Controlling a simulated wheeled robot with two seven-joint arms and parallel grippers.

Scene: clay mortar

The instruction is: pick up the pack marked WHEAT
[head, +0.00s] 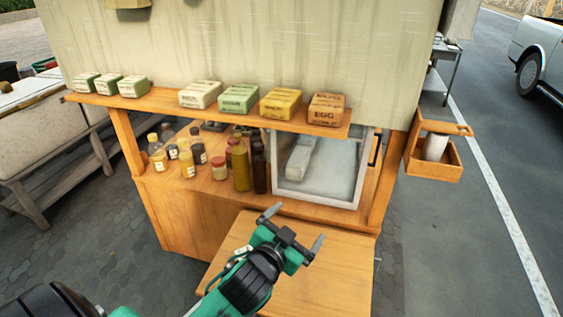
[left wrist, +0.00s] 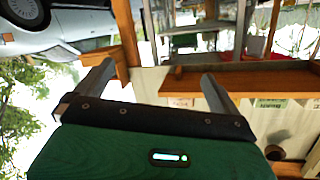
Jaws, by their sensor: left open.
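A row of packs stands on the upper shelf (head: 160,100) of the wooden stall in the head view. The larger ones are a cream pack (head: 200,95), a green pack (head: 238,99), a yellow pack (head: 280,104) and an orange-brown pack (head: 326,109) that reads EGG. The other labels are too small to read, so I cannot tell which says WHEAT. My left gripper (head: 295,229) is open and empty, in front of and below the shelf, over the lower wooden board. In the left wrist view its fingers (left wrist: 158,85) are spread with nothing between them. My right gripper is not in view.
Three small green packs (head: 110,85) stand at the shelf's left end. Bottles and jars (head: 240,167) crowd the counter below, beside a white-framed glass case (head: 320,170). A wooden side box (head: 433,160) hangs at the right. The lower board (head: 335,280) is bare.

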